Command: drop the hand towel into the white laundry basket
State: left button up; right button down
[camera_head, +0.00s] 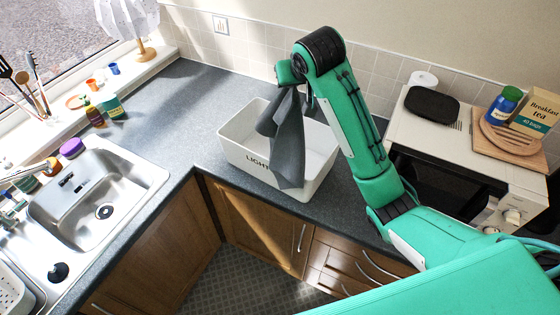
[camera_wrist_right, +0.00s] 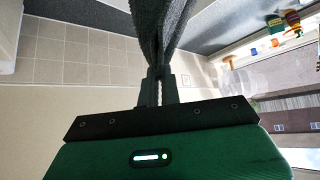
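The dark grey hand towel (camera_head: 290,151) hangs down from my right gripper (camera_head: 297,85) over the white laundry basket (camera_head: 236,153) on the corner worktop. Its lower end hangs in front of the basket's opening and covers part of the lettering on the front wall. I cannot tell whether it touches the basket. In the right wrist view the gripper (camera_wrist_right: 160,88) is shut on the bunched towel (camera_wrist_right: 158,30). My left gripper is in neither view.
A steel sink (camera_head: 95,203) is set in the worktop at left. A white microwave (camera_head: 440,135) stands at right with a wooden board (camera_head: 500,146) and tea box on top. Clear worktop (camera_head: 185,105) lies left of the basket.

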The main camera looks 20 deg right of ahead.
jog(key=w+r, duration=0.4)
jog(key=r, duration=0.3)
jog(key=w+r, duration=0.5)
jog(key=r, duration=0.3)
jog(key=shift+a+r, duration=0.25)
jog(key=shift+r, duration=0.05)
jog(key=shift+w+f, duration=0.1)
jog(key=shift+f, duration=0.05)
notch_tip(320, 180, down, 40)
jog(key=b, duration=1.2)
jog(key=shift+f, duration=0.15)
jog(key=c, duration=0.9)
grip_release()
jog(key=shift+c, duration=0.2)
